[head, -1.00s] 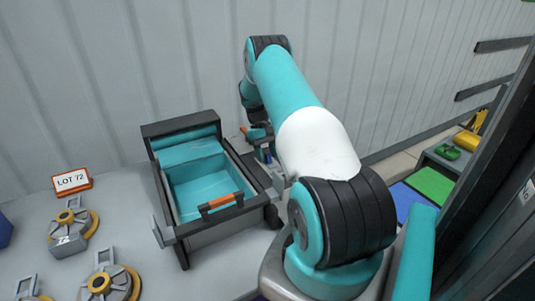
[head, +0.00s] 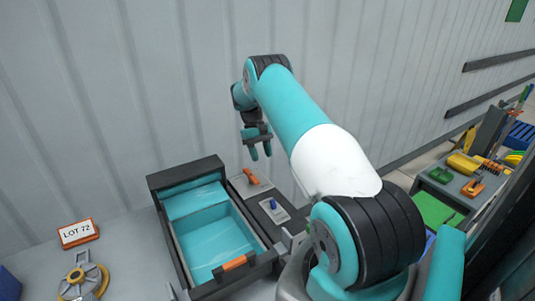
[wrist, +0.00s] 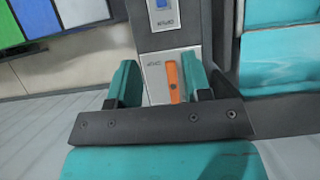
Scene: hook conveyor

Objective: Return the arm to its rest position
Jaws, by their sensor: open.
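My gripper (head: 259,150) hangs above the far end of a control panel, to the right of the teal-lined box. Its two teal fingers are apart with nothing between them; they also show in the wrist view (wrist: 159,82). Below it on the panel is an orange lever (head: 250,177), seen beyond the fingers in the wrist view (wrist: 173,82). A blue switch (head: 274,205) sits nearer on the same panel and shows at the top of the wrist view (wrist: 162,5). My arm reaches up and across the middle of the head view.
The box (head: 265,259) has an open, empty-looking teal tray with an orange handle (head: 235,263). A corrugated wall (head: 100,130) stands behind. A tool bench (head: 460,187) is at right.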

